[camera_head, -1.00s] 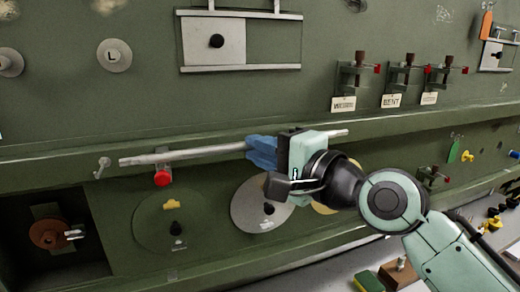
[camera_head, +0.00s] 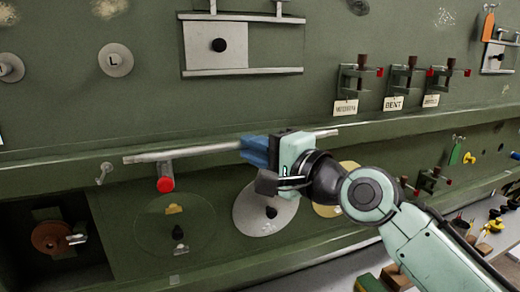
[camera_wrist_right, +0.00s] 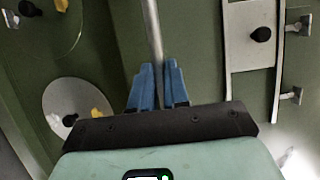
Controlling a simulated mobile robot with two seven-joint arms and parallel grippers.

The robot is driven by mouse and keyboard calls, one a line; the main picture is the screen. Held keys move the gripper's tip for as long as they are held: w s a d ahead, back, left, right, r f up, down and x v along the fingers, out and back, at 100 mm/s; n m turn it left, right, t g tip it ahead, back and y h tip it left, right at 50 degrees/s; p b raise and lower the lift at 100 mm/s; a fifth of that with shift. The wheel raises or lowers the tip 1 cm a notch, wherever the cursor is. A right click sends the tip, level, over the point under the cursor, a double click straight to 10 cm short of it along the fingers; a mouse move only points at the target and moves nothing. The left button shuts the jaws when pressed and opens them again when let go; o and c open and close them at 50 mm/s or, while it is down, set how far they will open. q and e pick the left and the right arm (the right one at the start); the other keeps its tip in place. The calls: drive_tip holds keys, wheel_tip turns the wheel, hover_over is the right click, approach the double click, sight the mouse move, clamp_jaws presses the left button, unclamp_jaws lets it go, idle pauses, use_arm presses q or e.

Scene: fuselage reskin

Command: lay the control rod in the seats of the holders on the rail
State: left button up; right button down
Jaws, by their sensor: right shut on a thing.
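The control rod (camera_head: 190,152) is a long grey bar held nearly level in front of the green rail (camera_head: 60,170). My right gripper (camera_head: 254,151) is shut on it right of its middle, with blue fingers. The rod also runs up from between the fingers in the right wrist view (camera_wrist_right: 152,35). A holder with a red knob (camera_head: 165,184) sits under the rod's left part; its seat is hidden, and I cannot tell whether the rod touches it. My gripper may hide another holder. My left gripper is out of view.
Clamps with red-tipped screws (camera_head: 352,82) and tags stand on the upper panel at right. A grey plate with a black knob (camera_head: 219,45) is above the rod. Round discs (camera_head: 265,212) lie below the rail. Small tools and blocks lie at lower right.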

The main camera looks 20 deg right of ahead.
drive_tip(key=w, duration=0.2)
drive_tip(key=shift+w+p, duration=0.3)
drive_tip(key=shift+w, duration=0.05)
use_arm(q)
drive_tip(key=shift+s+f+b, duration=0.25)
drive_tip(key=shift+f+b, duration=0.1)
drive_tip(key=shift+b, duration=0.3)
use_arm(e)
wheel_tip(320, 180, down, 2)
drive_tip(key=shift+w, duration=0.15)
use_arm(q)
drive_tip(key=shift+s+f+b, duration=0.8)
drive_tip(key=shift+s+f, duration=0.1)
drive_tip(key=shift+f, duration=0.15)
use_arm(e)
drive_tip(key=shift+f, duration=1.15)
drive_tip(key=c, duration=1)
unclamp_jaws()
drive_tip(key=shift+c, duration=0.2)
